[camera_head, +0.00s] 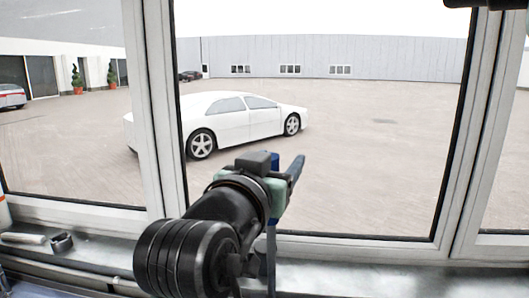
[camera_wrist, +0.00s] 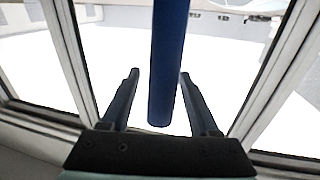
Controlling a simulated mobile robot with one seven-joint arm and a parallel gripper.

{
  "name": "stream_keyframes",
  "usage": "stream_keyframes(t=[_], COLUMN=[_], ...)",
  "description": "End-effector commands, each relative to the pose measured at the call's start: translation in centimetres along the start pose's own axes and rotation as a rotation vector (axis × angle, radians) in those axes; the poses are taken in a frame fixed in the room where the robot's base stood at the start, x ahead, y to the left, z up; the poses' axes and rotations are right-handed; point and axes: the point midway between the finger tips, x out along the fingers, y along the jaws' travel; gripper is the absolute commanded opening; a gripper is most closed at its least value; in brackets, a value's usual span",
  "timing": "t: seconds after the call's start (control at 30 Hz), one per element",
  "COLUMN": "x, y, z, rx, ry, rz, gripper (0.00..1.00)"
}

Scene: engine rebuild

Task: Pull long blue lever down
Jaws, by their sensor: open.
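The long blue lever (camera_wrist: 167,60) comes in from the top of the wrist view and ends in a rounded free tip between my two fingers. My gripper (camera_wrist: 158,78) is open, with one finger on each side of the lever and a visible gap to each. In the head view, my gripper (camera_head: 291,168) is in front of the window. The lever (camera_head: 271,258) shows there as a narrow upright blue bar below the gripper, and its middle is hidden behind the gripper.
A window frame (camera_head: 456,130) stands close behind the gripper. A metal sill (camera_head: 390,280) runs below it, with a tool (camera_head: 25,239) at the left. Outside, a white car (camera_head: 240,120) is parked on paving.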

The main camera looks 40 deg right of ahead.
Motion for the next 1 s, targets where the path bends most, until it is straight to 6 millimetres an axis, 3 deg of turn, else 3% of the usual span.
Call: stream_keyframes(t=[0.23,0.6,1.0], x=[0.09,0.06,0.06], y=[-0.01,-0.01,-0.01], z=[0.05,0.02,0.00], rx=[0.000,0.000,0.000], ry=[0.000,0.000,0.001], rz=[0.000,0.000,0.000], gripper=[0.62,0.00,0.00])
